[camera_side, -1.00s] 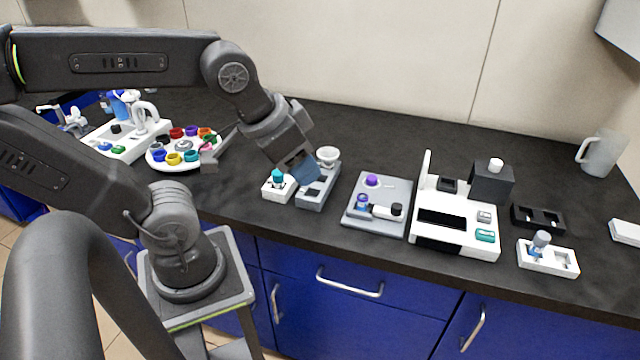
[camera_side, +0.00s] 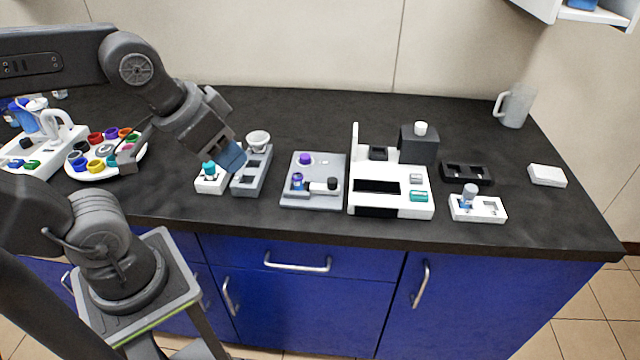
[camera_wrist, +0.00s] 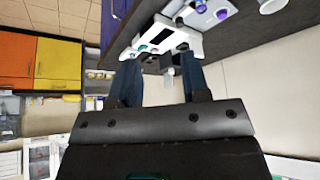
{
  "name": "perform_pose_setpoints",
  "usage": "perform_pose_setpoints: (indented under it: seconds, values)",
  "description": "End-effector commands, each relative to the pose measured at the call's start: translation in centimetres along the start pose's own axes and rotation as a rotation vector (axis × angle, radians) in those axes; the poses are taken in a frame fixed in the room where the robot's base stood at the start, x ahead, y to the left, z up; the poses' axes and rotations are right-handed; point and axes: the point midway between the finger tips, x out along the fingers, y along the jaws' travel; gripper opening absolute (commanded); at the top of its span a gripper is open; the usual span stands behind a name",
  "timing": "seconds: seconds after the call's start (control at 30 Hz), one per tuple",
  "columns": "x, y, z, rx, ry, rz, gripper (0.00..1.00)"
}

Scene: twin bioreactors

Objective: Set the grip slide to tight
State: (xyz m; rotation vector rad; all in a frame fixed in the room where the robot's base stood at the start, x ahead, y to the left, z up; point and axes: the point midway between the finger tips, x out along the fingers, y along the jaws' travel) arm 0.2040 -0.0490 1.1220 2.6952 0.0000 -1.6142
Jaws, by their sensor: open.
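No label shows which part is the grip slide, and I cannot read any tight mark. A grey plate (camera_side: 326,166) in the middle of the counter carries a purple knob (camera_side: 305,159), a small blue-and-purple vial (camera_side: 297,182) and a light bar with a black end (camera_side: 332,184). My gripper (camera_side: 232,157) is left of this plate, by a grey two-part block (camera_side: 250,180); its fingers point down and partly overlap the block in the side view. In the wrist view my gripper (camera_wrist: 161,78) has its two blue fingers apart with nothing between them.
A white instrument (camera_side: 420,207) with a dark box stands right of the plate. Left of the block is a white holder with a teal cap (camera_side: 209,169). A round tray of coloured cups (camera_side: 80,155) is further left. A mug (camera_side: 515,105) stands at the right back.

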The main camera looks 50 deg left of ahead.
Motion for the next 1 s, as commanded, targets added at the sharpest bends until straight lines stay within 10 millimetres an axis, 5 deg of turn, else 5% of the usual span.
perform_pose_setpoints:
  seconds: [0.23, 0.43, 0.77, 1.0]
  values:
    - [-0.3, 0.0, -1.6, 0.021, -0.03, -0.003, 0.2]
    - [-0.5, 0.0, -6.4, 0.089, -0.125, -0.011, 0.0]
    - [2.1, 0.1, -15.2, 0.22, -0.311, -0.017, 0.0]
    - [6.3, 0.4, -20.4, 0.31, -0.447, -0.015, 0.0]
